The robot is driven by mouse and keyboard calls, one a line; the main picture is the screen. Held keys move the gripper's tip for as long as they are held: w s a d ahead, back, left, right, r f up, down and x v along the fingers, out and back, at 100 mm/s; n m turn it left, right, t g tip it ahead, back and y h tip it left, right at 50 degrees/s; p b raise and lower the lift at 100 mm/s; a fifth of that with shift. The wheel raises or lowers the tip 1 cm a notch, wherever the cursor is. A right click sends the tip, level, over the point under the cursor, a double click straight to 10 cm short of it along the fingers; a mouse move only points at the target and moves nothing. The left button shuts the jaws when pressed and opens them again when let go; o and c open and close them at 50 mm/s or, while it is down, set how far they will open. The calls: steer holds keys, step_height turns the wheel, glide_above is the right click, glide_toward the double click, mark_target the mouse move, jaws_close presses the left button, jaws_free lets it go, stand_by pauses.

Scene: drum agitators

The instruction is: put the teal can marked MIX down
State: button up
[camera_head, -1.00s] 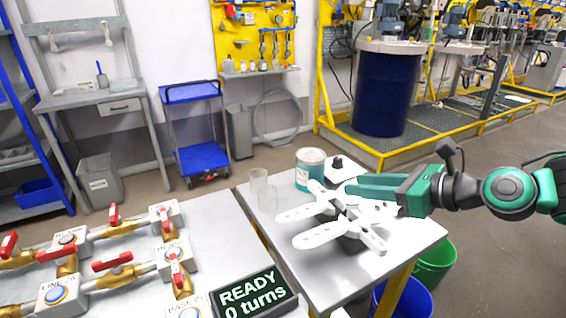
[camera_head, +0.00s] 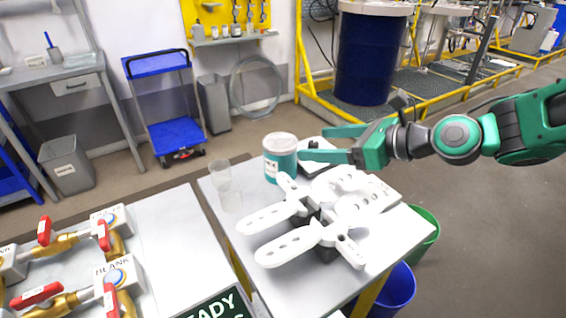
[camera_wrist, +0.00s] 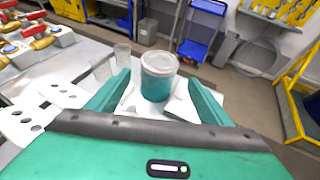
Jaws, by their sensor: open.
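The teal can (camera_head: 280,160) with a white lid stands upright on the small metal table (camera_head: 325,270), near its back edge. A pale label shows on its side, but I cannot read it. My gripper (camera_head: 328,143) is open, with its green fingers pointing left just to the right of the can. In the wrist view the can (camera_wrist: 157,78) stands between and a little beyond the tips of my gripper (camera_wrist: 158,88), with gaps on both sides. The can's base is partly hidden by the white parts in the head view.
White agitator-like parts with holes (camera_head: 305,235) lie in front of the can. Two clear cups (camera_head: 221,174) stand to its left. A bench with red-handled valves (camera_head: 45,240) is at the left. A blue bucket (camera_head: 396,290) and a green bucket (camera_head: 425,225) stand right of the table.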

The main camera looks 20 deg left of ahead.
mark_target(290, 145)
steer(key=shift+o, duration=1.4)
steer(key=shift+a, duration=0.25)
steer(key=x, duration=0.5)
steer(key=shift+f, duration=0.2)
steer(key=shift+x, duration=2.65)
steer(key=shift+d+f, duration=0.1)
steer(key=shift+f, duration=0.1)
steer(key=shift+c, duration=0.2)
steer(key=shift+w+r, duration=0.1)
steer(key=c, duration=2.1)
